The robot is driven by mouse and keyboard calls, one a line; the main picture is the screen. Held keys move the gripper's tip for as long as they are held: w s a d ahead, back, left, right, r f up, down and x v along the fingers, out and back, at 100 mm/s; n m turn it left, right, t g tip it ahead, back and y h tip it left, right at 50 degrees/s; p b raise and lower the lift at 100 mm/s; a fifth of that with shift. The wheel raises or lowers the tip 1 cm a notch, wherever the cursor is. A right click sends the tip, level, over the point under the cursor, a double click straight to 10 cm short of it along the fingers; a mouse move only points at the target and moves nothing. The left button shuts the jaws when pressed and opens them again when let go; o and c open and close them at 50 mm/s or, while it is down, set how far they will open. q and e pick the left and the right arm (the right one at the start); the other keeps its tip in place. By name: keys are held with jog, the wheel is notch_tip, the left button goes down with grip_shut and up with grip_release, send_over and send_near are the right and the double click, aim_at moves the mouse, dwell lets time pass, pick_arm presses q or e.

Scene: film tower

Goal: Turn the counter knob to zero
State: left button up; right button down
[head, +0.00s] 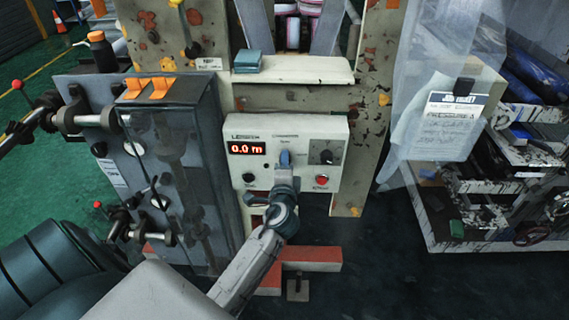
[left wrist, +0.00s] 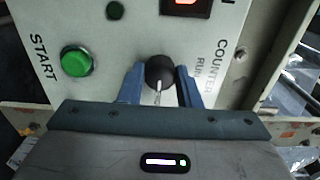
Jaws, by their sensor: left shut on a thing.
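The counter knob (left wrist: 160,72) is black and round with a white pointer line, which points toward my gripper's palm in the left wrist view. My left gripper (left wrist: 161,86) has its blue fingers on either side of the knob and is shut on it. In the head view my left gripper (head: 285,158) reaches up to the middle of the pale counter panel (head: 300,126), hiding the knob there. The panel's red display (head: 246,148) reads "0.0 m". The word COUNTER is printed beside the knob. My right gripper is not in view.
A green START button (left wrist: 77,61) sits beside the knob. A red button (head: 321,180) and another dark dial (head: 326,157) are on the panel's right part.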

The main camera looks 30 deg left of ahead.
pick_arm(q)
jog(key=o, duration=1)
jog(key=shift+c, duration=0.2)
jog(key=shift+s, duration=0.1)
jog(key=b+v, duration=0.3)
jog(key=v, duration=0.7)
jog(key=shift+s+d, duration=0.2)
jog(key=shift+s, duration=0.1)
